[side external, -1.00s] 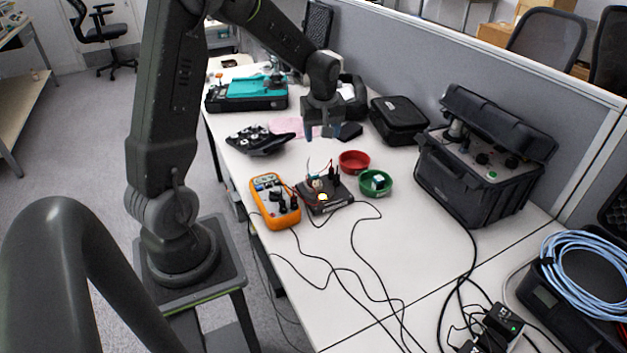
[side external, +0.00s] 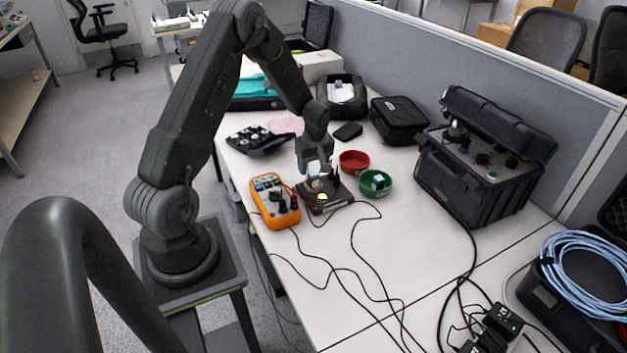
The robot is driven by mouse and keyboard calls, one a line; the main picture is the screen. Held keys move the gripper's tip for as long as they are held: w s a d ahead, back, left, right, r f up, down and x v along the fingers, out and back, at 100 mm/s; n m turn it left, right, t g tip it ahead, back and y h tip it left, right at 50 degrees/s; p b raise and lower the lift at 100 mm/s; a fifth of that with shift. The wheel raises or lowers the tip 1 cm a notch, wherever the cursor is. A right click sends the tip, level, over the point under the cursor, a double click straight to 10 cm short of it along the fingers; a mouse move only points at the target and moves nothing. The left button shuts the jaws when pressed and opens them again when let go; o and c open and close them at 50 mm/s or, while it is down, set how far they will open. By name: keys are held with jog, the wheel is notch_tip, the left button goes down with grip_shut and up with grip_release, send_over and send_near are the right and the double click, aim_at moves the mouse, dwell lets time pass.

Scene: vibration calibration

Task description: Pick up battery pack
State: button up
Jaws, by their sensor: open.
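My gripper (side external: 317,178) is open and points down just above the small dark device (side external: 322,200), close to the parts standing on it. The gripper hides part of that device, and I cannot tell whether the fingers touch anything. A round pale piece (side external: 322,198) shows at the device's front. I cannot clearly identify a battery pack. A small white and dark block (side external: 378,181) sits in the green bowl (side external: 375,192), to the right of my gripper.
An orange multimeter (side external: 274,201) lies left of the device, with cables across the table in front. A red bowl (side external: 353,162) is behind the green bowl. A large black case (side external: 470,180) stands open at the right. The front middle of the table (side external: 400,250) is mostly clear.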

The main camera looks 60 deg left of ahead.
aim_at(314, 173)
jog(key=f, duration=0.4)
jog(key=shift+w+a+f, duration=0.2)
jog(key=c, duration=1.1)
jog(key=shift+r, duration=0.1)
